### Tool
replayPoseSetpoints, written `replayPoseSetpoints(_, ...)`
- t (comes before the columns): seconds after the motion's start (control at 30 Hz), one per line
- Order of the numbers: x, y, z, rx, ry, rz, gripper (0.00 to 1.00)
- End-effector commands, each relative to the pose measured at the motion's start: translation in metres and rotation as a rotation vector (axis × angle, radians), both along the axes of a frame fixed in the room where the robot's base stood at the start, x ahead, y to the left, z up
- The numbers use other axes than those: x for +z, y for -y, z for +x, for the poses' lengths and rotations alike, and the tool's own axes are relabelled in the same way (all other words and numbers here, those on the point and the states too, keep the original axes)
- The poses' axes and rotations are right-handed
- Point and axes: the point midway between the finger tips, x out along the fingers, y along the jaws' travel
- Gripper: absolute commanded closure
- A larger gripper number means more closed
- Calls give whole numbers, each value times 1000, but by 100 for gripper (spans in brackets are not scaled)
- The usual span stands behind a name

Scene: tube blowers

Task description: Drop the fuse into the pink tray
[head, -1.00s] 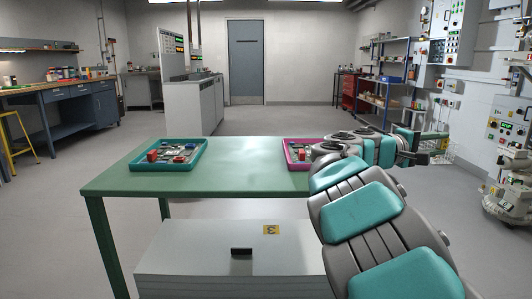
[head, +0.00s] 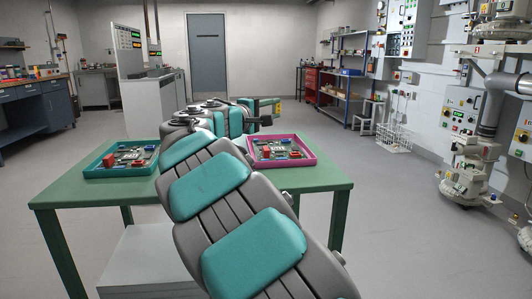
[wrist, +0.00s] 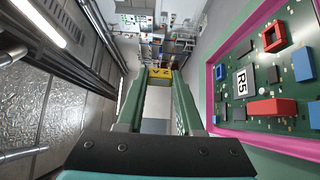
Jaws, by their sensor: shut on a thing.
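A yellow block with dark marks, the fuse (wrist: 160,74), is held between the fingertips of my gripper (wrist: 158,80) in the wrist view. In the head view, a small bit of yellow shows at the tip of my gripper (head: 274,107). The pink tray (head: 285,164) is at the right end of the green table, with a green circuit board in it. My gripper appears above and behind the tray in the head view. In the wrist view the pink tray (wrist: 214,104) is on the right, beside the fingers, and the fuse is not over it.
A teal tray (head: 112,176) with another circuit board stands at the left of the green table (head: 75,190). The pink tray's board (wrist: 290,88) carries red, blue and black parts and an R5 label. Floor right of the table (head: 410,230) is clear.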

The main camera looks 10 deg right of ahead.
Motion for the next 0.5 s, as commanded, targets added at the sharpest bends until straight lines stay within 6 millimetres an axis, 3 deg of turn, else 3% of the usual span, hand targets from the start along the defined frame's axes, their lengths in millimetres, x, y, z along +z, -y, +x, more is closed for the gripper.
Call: replayPoseSetpoints(0.5, -54, 0, 0, 0, -2, -1, 100)
